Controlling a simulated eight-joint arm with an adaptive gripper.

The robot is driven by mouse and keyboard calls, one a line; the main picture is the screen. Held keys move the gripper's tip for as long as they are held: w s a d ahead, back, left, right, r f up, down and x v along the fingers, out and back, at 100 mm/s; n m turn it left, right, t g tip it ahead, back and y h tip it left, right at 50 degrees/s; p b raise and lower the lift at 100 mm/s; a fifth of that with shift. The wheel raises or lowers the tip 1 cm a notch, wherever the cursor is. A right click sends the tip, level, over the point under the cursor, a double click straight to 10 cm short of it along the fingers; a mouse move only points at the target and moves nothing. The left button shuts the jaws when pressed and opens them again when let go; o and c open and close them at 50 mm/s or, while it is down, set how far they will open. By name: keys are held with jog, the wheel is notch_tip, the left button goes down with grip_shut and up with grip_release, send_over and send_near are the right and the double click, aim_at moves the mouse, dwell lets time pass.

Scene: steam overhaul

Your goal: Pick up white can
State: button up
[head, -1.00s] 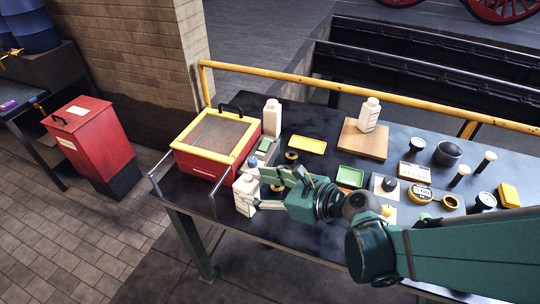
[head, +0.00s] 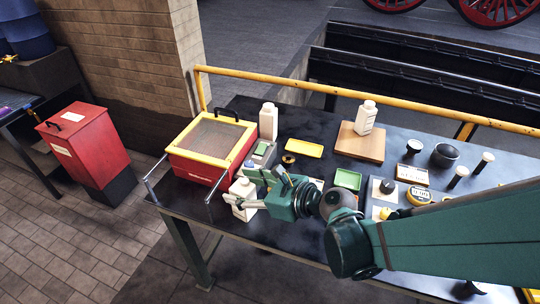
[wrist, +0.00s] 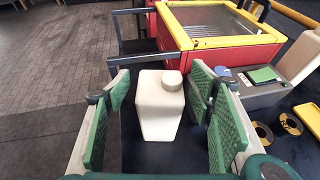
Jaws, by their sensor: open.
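A white can (head: 241,194) with a round cap stands upright near the bench's left front edge, beside the red and yellow box. It also shows in the wrist view (wrist: 158,110), between the green finger pads. My gripper (head: 254,189) is open, with one finger on each side of the can. In the head view the gripper hides part of the can. Another white can (head: 268,122) stands behind, and a third (head: 366,118) stands on a wooden board.
The red box (head: 210,150) with a yellow rim and the metal rail (head: 207,203) are close to the can. A grey block with a green top (head: 262,152) stands behind my gripper. A yellow tray (head: 304,148), green tray (head: 348,179) and gauges lie to the right.

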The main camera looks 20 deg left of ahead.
jog(key=shift+c, duration=0.4)
jog(key=c, duration=1.5)
jog(key=shift+r, duration=0.2)
jog(key=shift+r+p, duration=1.65)
jog(key=shift+r, duration=3.2)
